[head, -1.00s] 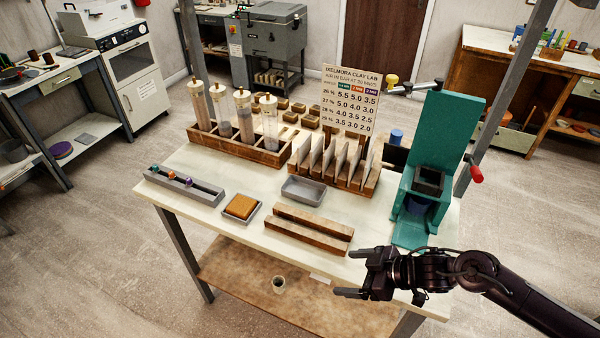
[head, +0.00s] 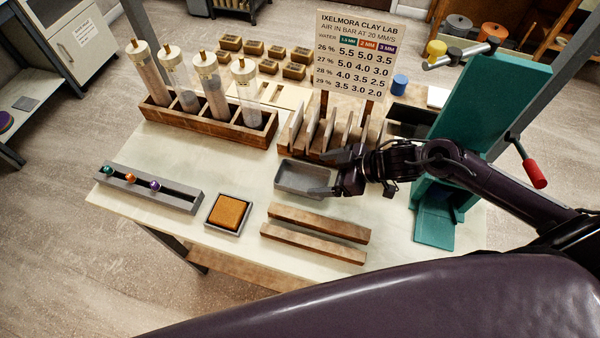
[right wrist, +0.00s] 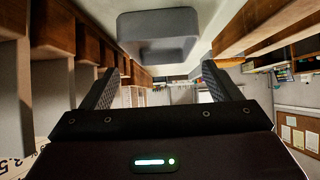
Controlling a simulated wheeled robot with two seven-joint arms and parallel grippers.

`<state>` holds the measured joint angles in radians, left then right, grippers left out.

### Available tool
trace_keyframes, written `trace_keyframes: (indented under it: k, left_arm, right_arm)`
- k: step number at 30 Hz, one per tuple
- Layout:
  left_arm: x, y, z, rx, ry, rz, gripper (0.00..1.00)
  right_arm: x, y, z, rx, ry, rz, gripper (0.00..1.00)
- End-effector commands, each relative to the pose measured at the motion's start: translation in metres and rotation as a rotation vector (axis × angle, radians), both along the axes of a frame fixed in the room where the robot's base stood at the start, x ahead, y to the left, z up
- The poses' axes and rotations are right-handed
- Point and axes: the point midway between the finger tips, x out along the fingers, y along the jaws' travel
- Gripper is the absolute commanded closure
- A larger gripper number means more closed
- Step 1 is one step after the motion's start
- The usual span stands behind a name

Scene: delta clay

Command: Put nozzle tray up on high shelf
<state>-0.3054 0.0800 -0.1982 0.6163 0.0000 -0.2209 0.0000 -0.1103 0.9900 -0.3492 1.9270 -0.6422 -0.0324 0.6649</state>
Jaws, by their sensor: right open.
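A long grey rail tray (head: 150,187) with green, orange and purple nozzles lies at the table's left front. An empty grey dish (head: 304,178) lies near the table's middle. My right gripper (head: 328,172) is open and empty, at the dish's right side in the head view. In the right wrist view the dish (right wrist: 158,38) shows ahead, framed by the two spread fingers (right wrist: 160,70); I cannot tell whether they touch it. My left gripper is not in view. No high shelf shows clearly.
Upright boards in a wooden rack (head: 330,135) stand just behind the dish. Two wooden bars (head: 315,233) and an orange sponge in a tray (head: 228,212) lie in front. A teal press (head: 490,105) with a red-handled lever stands right; capped tubes (head: 205,88) stand back left.

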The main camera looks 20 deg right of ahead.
Motion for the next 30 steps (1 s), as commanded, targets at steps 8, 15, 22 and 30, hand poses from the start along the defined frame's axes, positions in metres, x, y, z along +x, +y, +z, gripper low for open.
trace_keyframes:
  k: [8,15,22,30]
  left_arm:
    - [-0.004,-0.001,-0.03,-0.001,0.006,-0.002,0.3]
    - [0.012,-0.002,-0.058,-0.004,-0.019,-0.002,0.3]
    - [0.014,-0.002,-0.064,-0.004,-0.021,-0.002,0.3]
    - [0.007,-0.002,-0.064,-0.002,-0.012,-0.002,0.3]
  right_arm:
    - [0.011,0.017,-0.019,0.002,-0.003,0.001,0.16]
    - [0.025,0.037,-0.039,0.002,-0.003,0.001,0.16]
    - [0.03,0.045,-0.043,-0.001,0.0,0.001,0.16]
    - [0.03,0.045,-0.042,-0.001,0.0,0.001,0.28]
